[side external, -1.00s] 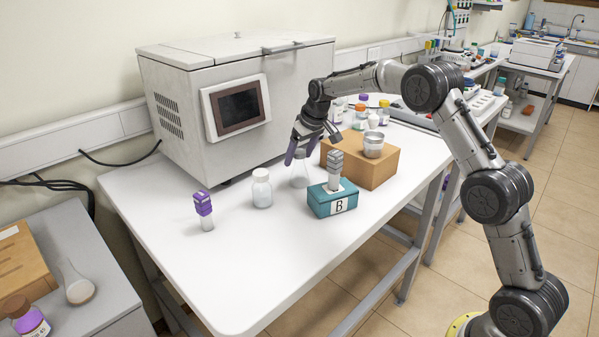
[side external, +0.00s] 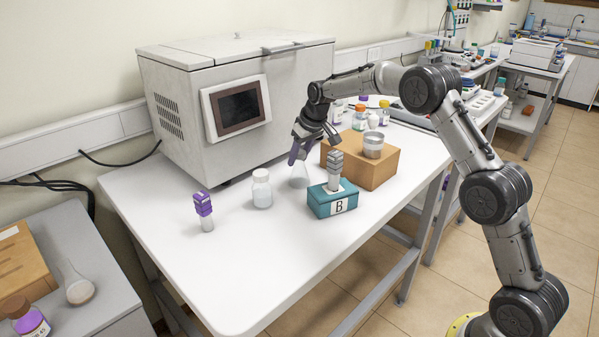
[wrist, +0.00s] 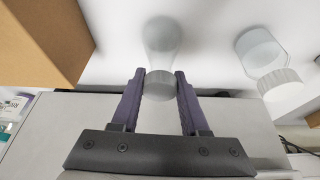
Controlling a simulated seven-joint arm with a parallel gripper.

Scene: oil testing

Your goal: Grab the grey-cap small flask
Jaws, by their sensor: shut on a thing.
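A small clear conical flask (side external: 300,176) stands upright on the white table between the bottle and the teal box. In the wrist view the flask (wrist: 161,38) lies between my gripper's fingers, with its pale grey top (wrist: 159,86) nearest me. My gripper (side external: 300,152) points down over the flask, and its purple fingers are shut on its upper part. In the wrist view my gripper (wrist: 160,77) has one finger on each side of the flask's neck or cap. The fingers partly hide the top in the side view.
A teal box marked B (side external: 333,200) holds a grey-capped vial (side external: 335,172). Behind it is a wooden block (side external: 375,168) with a metal cup (side external: 373,146). A white-capped bottle (side external: 262,190) and a purple-capped vial (side external: 204,210) stand left. A large white machine (side external: 215,150) stands behind.

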